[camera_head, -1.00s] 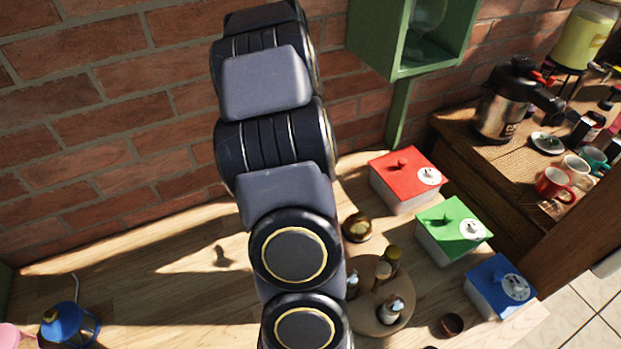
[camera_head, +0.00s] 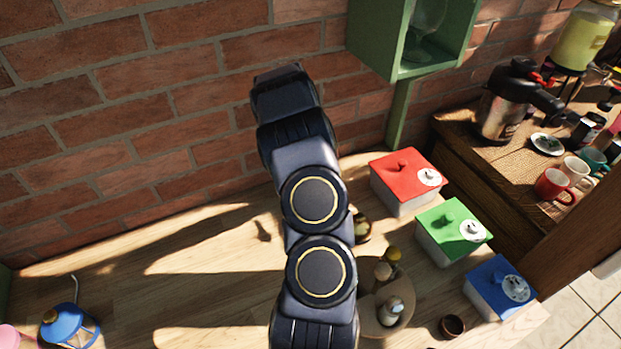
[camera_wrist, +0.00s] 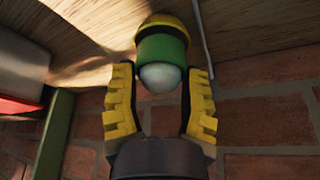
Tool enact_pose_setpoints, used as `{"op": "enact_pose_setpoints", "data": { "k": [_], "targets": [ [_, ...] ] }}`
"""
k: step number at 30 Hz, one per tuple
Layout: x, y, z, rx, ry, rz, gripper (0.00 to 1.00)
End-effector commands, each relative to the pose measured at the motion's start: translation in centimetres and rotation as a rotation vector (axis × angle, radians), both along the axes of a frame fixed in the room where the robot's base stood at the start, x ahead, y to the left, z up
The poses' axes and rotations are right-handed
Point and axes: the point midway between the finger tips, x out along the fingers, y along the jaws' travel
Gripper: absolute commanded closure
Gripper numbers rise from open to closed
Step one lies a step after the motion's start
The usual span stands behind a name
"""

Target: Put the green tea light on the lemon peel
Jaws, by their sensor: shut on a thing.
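In the wrist view my gripper (camera_wrist: 160,78) has its two yellow, ridged fingers on either side of a small green piece (camera_wrist: 162,50), which fits the green tea light. The piece has a pale rounded end toward the palm, and a yellow part borders its far end. I cannot tell whether that yellow part belongs to it. The gripper is shut on this piece. In the head view the gripper is not seen; only my arm links show. I cannot pick out the lemon peel with certainty.
A round wooden board (camera_head: 405,319) with several small shakers stands beside my arm. Boxes with red (camera_head: 407,164), green (camera_head: 448,224) and blue (camera_head: 494,277) lids stand to the right. A blue lantern (camera_head: 68,325) stands at lower left. A brick wall (camera_head: 120,110) rises behind.

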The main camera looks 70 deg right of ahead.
Motion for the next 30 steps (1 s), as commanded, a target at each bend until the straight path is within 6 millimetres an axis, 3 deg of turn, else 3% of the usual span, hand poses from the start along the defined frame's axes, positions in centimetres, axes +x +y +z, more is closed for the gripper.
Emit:
{"op": "enact_pose_setpoints", "data": {
  "k": [10,11,12,25,30],
  "targets": [
    [0.1,0.0,-0.4,-0.002,0.0,0.002,0.85],
    [0.1,-0.1,-0.5,-0.003,0.0,0.002,0.48],
    [0.0,-0.1,-0.4,-0.004,0.001,0.001,0.31],
    [0.0,-0.1,-0.2,-0.003,0.001,0.001,0.3],
    [0.0,0.5,1.8,-0.006,0.0,0.001,0.3]
  ]
}}
